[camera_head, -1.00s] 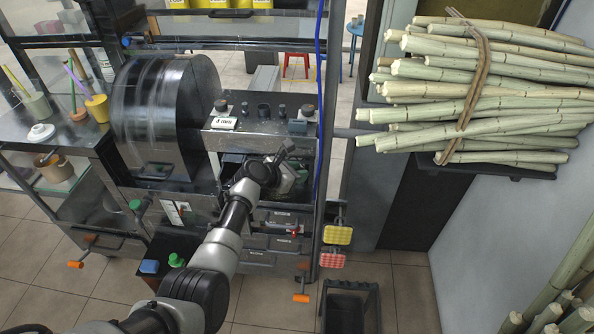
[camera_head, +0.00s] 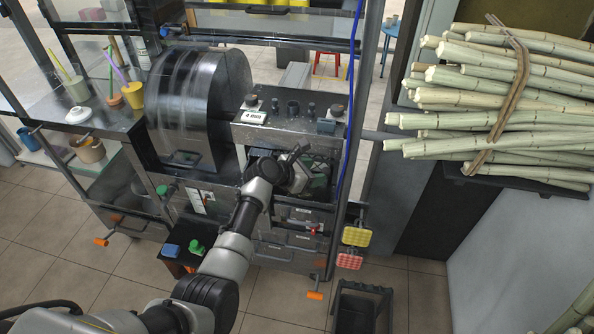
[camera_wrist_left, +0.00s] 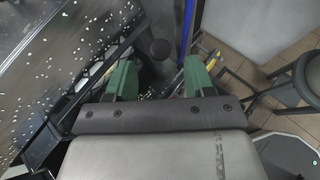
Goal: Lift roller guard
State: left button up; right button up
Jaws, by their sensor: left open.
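The press (camera_head: 218,180) stands in the middle of the head view. A large dark rounded metal cover (camera_head: 185,105) stands on its left; I cannot tell for sure whether it is the roller guard. My left gripper (camera_head: 296,160) is in front of the opening below the control panel (camera_head: 290,118), and its arm hides part of the press front. In the left wrist view the open gripper (camera_wrist_left: 160,78) shows two green fingertips with nothing between them. A dark round knob (camera_wrist_left: 160,47) lies beyond the gap, apart from the fingers. My right gripper is out of view.
Sugarcane stalks (camera_head: 500,105) lie bundled on a rack at the right. A blue upright hose (camera_head: 352,110) runs close to my gripper's right. Yellow and red pads (camera_head: 356,236) hang at the lower right of the press, above a black bin (camera_head: 360,308). Cups stand on the left counter.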

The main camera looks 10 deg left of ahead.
pick_arm(q)
jog(key=v, duration=0.6)
jog(key=shift+s+a+r, duration=0.2)
jog(key=shift+s, duration=0.1)
jog(key=shift+c, duration=0.5)
